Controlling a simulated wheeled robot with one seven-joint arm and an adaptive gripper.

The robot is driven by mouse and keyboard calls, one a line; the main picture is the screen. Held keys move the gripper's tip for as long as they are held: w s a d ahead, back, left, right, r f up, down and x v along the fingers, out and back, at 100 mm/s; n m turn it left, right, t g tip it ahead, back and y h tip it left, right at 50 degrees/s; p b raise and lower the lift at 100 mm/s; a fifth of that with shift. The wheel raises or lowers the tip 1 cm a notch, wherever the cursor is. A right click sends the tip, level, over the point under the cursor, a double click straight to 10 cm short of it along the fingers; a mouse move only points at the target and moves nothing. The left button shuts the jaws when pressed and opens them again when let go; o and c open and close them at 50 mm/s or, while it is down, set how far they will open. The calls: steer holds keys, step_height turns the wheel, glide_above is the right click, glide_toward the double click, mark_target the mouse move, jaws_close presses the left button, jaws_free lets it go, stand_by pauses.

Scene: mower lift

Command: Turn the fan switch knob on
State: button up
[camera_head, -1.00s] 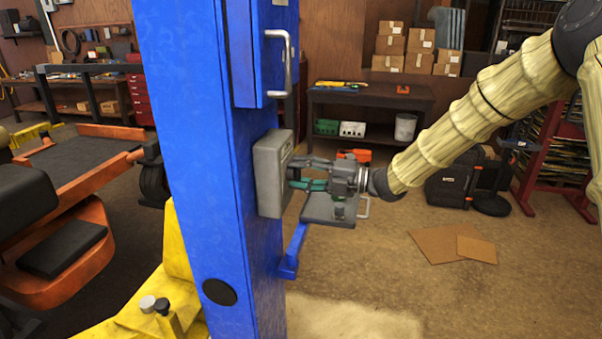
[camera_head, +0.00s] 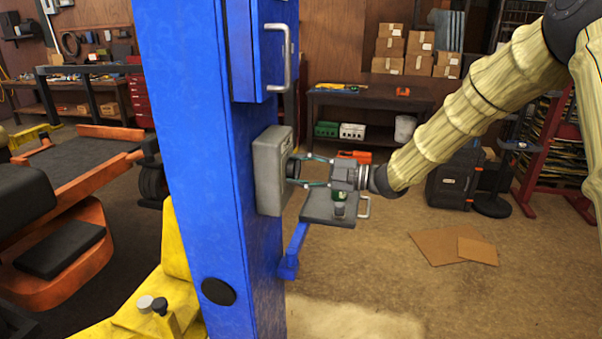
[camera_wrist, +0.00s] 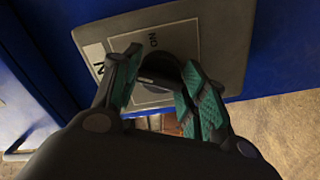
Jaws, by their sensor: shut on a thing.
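The fan switch is a grey box (camera_head: 272,170) on the side of the blue lift post. Its round dark knob (camera_head: 292,168) sticks out to the right in the head view. In the wrist view the black knob (camera_wrist: 158,68) sits on the grey switch plate (camera_wrist: 215,40), with a light label behind it and "NO"-like lettering above. My gripper (camera_wrist: 163,75) has its green-padded fingers on either side of the knob and is shut on it. In the head view my gripper (camera_head: 302,170) reaches the knob from the right. The fingers hide part of the knob and label.
The blue post (camera_head: 195,150) rises beside the switch, with a handled blue cabinet (camera_head: 262,50) above. A grey tray (camera_head: 318,210) on a blue bracket sits just below my gripper. An orange mower (camera_head: 75,250) stands left. Open floor lies to the right.

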steer(key=m+p, duration=0.3)
steer(key=m, duration=0.9)
steer(key=shift+p, duration=0.3)
steer(key=shift+m, duration=0.3)
steer(key=o, duration=1)
steer(key=shift+c, duration=0.2)
steer(key=shift+d, duration=0.1)
steer(key=v, duration=1.2)
